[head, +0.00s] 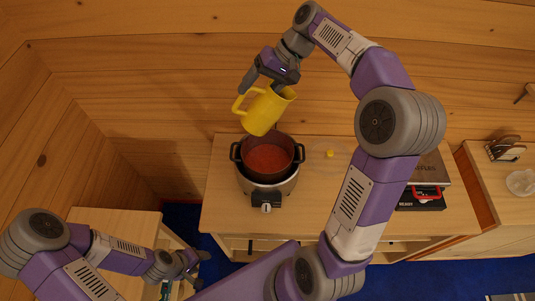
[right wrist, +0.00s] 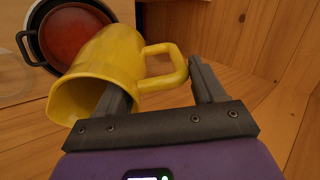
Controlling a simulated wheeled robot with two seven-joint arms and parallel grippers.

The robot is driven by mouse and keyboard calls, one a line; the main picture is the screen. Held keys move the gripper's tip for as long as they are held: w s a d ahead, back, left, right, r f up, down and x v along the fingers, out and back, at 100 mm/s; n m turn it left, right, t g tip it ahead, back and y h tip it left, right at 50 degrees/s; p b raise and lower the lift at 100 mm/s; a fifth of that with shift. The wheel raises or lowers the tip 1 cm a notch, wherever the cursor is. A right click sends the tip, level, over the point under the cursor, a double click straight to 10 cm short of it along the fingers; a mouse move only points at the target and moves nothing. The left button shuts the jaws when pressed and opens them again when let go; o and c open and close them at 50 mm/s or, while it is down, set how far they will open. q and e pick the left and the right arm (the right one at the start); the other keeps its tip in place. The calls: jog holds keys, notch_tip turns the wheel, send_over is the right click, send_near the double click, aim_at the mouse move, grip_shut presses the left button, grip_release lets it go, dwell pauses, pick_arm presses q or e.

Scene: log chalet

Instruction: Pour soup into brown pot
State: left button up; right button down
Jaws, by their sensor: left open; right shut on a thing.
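A dark brown pot (head: 297,153) with two handles holds red soup (head: 268,158). It sits on a silver cooker (head: 283,190) on the wooden counter. My right gripper (head: 266,84) is shut on a yellow pitcher (head: 264,111) by its rim, just above and behind the pot. The pitcher's handle points left and its spout right in the head view. In the right wrist view, one finger goes into the mouth of the pitcher (right wrist: 112,57); its inside is mostly hidden. My left gripper (head: 190,268) is open and empty at lower left, away from the pot.
A clear lid with a yellow knob (head: 329,154) lies on the counter (head: 225,214) right of the pot. Books and a red-and-black item (head: 427,192) lie further right, partly behind my right arm. A log wall stands close behind the counter. A low wooden cabinet (head: 128,217) is at left.

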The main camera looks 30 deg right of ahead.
jog(key=shift+a+r+h, duration=0.1)
jog(key=shift+r+h, duration=0.15)
jog(key=shift+h, duration=0.75)
jog(key=g+h, duration=0.1)
jog(key=h, duration=0.2)
jog(key=shift+r, duration=0.1)
jog(key=shift+r+g+h, duration=0.1)
jog(key=shift+g+h, duration=0.2)
jog(key=shift+h, duration=0.4)
